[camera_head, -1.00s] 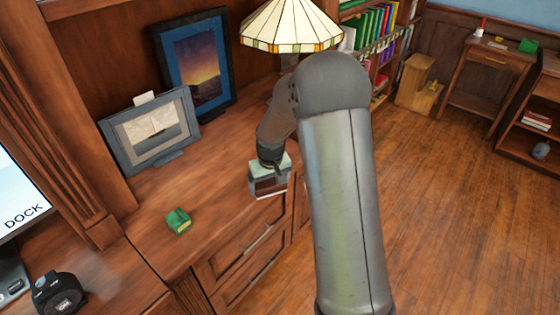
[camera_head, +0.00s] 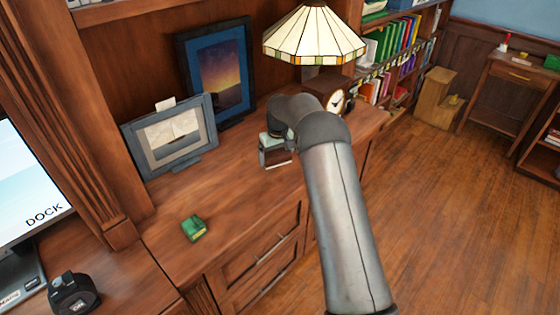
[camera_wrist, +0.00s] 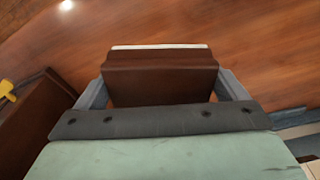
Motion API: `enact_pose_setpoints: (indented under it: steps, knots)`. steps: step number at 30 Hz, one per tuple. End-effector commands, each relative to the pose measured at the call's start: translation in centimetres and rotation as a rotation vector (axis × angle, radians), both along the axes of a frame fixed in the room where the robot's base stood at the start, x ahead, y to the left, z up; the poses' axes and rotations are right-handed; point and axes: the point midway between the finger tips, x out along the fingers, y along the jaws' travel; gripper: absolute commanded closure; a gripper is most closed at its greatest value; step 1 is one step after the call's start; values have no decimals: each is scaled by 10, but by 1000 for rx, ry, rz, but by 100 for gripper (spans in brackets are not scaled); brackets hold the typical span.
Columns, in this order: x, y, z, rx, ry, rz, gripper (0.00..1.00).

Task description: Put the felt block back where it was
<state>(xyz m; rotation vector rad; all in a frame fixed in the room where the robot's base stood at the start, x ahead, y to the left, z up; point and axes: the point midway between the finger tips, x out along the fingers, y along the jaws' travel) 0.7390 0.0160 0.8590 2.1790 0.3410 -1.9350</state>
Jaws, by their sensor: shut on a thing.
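My gripper (camera_wrist: 162,92) is shut on a dark brown block with a thin whitish layer along its far edge, which I take to be the felt block (camera_wrist: 160,76). One grey finger is at each side of it. In the head view my gripper (camera_head: 275,152) is over the cabinet top (camera_head: 235,185), right of the framed pictures. My own arm partly hides it there. I cannot tell whether the block touches the top.
A small green block (camera_head: 194,228) lies on the cabinet top at front left. Two framed pictures (camera_head: 170,135) (camera_head: 217,70) stand at the back. A clock (camera_head: 331,93) and a stained-glass lamp (camera_head: 314,35) are beyond my gripper. The front middle of the top is clear.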

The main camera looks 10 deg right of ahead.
Motion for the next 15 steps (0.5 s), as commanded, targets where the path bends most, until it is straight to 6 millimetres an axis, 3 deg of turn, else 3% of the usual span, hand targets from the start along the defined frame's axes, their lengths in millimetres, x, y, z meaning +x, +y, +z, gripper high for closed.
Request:
enact_pose_setpoints:
  steps: [5, 11, 15]
  knots:
    - [15, -12, -20, 0, -2, 0, 33]
    - [21, -17, -32, 0, -2, -1, 33]
    - [22, -17, -52, 0, -1, 0, 33]
